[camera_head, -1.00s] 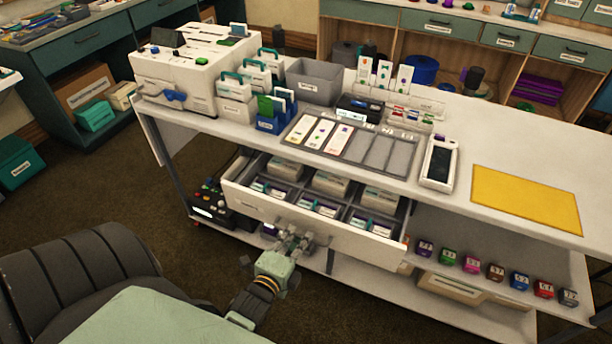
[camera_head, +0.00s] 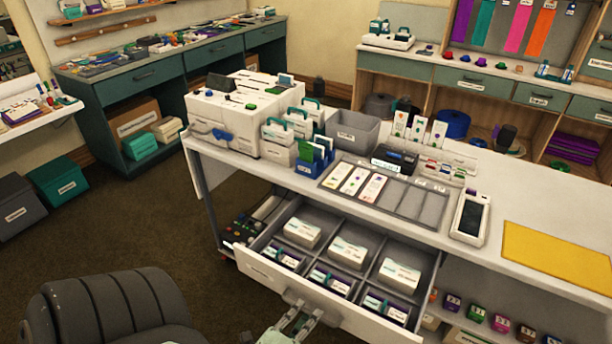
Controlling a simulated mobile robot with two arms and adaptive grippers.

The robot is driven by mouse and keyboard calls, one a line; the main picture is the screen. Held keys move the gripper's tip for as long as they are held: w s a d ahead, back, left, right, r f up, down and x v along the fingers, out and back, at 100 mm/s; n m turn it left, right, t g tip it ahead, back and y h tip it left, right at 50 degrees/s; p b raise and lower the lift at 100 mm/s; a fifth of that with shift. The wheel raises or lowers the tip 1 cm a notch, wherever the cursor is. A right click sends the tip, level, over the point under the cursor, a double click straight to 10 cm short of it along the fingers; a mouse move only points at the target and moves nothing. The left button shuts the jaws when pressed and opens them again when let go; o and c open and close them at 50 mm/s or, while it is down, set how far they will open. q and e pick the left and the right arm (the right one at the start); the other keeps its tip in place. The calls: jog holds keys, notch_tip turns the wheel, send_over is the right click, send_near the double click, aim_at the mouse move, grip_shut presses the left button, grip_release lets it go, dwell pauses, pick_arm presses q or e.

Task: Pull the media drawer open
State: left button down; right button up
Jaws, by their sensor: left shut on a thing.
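The media drawer (camera_head: 367,328) under the white workbench stands well open. Its dividers form two rows of compartments, with white packs (camera_head: 348,253) at the back and smaller packs with dark and teal edges in front. My left gripper (camera_head: 298,316) is at the handle (camera_head: 301,299) in the middle of the drawer front, shut on it. Its fingers and part of its green body show at the bottom edge of the view. The right gripper is not in view.
The benchtop (camera_head: 480,235) carries a white machine (camera_head: 232,118), a grey bin (camera_head: 352,132), a card tray (camera_head: 400,202), a handheld device (camera_head: 469,217) and a yellow mat (camera_head: 560,255). A dark padded chair back (camera_head: 110,310) stands at lower left. Carpet is clear left of the bench.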

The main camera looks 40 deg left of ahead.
pick_arm(q)
jog(key=shift+s+d+f, duration=0.1)
jog(key=shift+f, duration=0.15)
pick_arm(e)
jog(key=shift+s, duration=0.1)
pick_arm(q)
jog(key=c, duration=1.9)
grip_release()
jog(key=shift+r, duration=0.15)
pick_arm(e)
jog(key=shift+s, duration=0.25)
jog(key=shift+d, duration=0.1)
